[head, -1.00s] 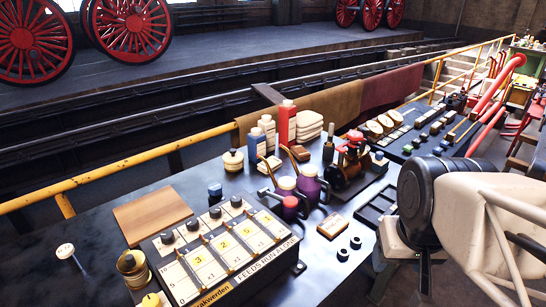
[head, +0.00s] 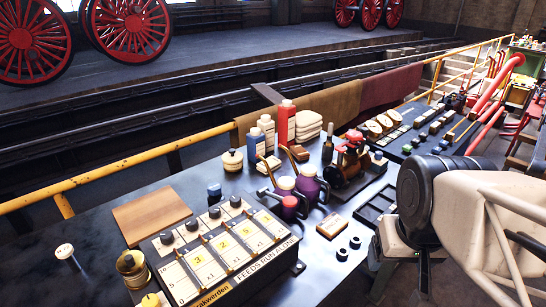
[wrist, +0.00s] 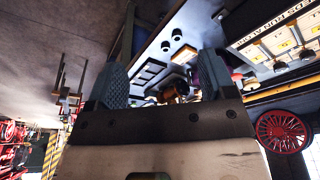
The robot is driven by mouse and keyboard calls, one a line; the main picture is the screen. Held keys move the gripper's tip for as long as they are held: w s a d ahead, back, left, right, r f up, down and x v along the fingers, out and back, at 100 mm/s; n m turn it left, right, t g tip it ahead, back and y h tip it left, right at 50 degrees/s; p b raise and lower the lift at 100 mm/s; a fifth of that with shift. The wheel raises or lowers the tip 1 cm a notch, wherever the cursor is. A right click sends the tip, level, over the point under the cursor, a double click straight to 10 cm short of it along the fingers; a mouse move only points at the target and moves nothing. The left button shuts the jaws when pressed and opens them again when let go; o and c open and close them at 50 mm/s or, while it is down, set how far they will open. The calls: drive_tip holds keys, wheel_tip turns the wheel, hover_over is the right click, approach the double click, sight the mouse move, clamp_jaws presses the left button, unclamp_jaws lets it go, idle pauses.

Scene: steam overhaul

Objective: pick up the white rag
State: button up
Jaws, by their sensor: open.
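A stack of folded white cloths (head: 308,126), which looks like white rag material, lies at the back of the dark bench in the head view, right of a red bottle. I cannot tell single layers apart. A smaller white pad (head: 270,163) lies in front of the bottles; its material is unclear. My gripper (wrist: 163,82) shows in the wrist view with its two grey fingers wide apart and nothing clearly between them. It is not visible in the head view, where only part of my arm shows at the right. The white stack cannot be made out in the wrist view.
A red bottle (head: 286,122), purple jugs (head: 308,184) and a red-and-brass model engine (head: 349,161) crowd around the cloths. A numbered box (head: 222,252) and wooden board (head: 151,216) stand nearer. A yellow rail (head: 130,164) runs behind. The bench's left part is mostly clear.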

drive_tip(key=w+v, duration=0.1)
drive_tip(key=v, duration=0.4)
drive_tip(key=w+r+n+h, duration=0.2)
drive_tip(key=w+r+n, duration=0.15)
drive_tip(key=w, duration=0.55)
drive_tip(key=w+r+n+h, duration=0.15)
drive_tip(key=w+n, duration=0.25)
drive_tip(key=w, duration=0.5)
drive_tip(key=w+a+n+t+h, duration=0.15)
drive_tip(key=w+a+n, duration=0.4)
drive_tip(key=w, duration=0.55)
drive_tip(key=w+a+n+t+h, duration=0.15)
drive_tip(key=w+a+n, duration=0.35)
drive_tip(key=w, duration=0.5)
drive_tip(key=w+a+n+t+h, duration=0.15)
drive_tip(key=w+a+n, duration=0.25)
drive_tip(key=w+a, duration=0.5)
drive_tip(key=w+a+f+n+t, duration=0.2)
drive_tip(key=w+a+n, duration=0.1)
drive_tip(key=w+a, duration=0.3)
drive_tip(key=w+a+f+n+t, duration=0.1)
drive_tip(key=w+a+f+n, duration=0.2)
drive_tip(key=w+a, duration=0.25)
drive_tip(key=shift+h, duration=0.3)
drive_tip(key=f, duration=1.8)
drive_tip(key=w+f, duration=0.1)
drive_tip(key=f, duration=0.9)
drive_tip(key=shift+a, duration=0.15)
drive_tip(key=shift+x, duration=2.45)
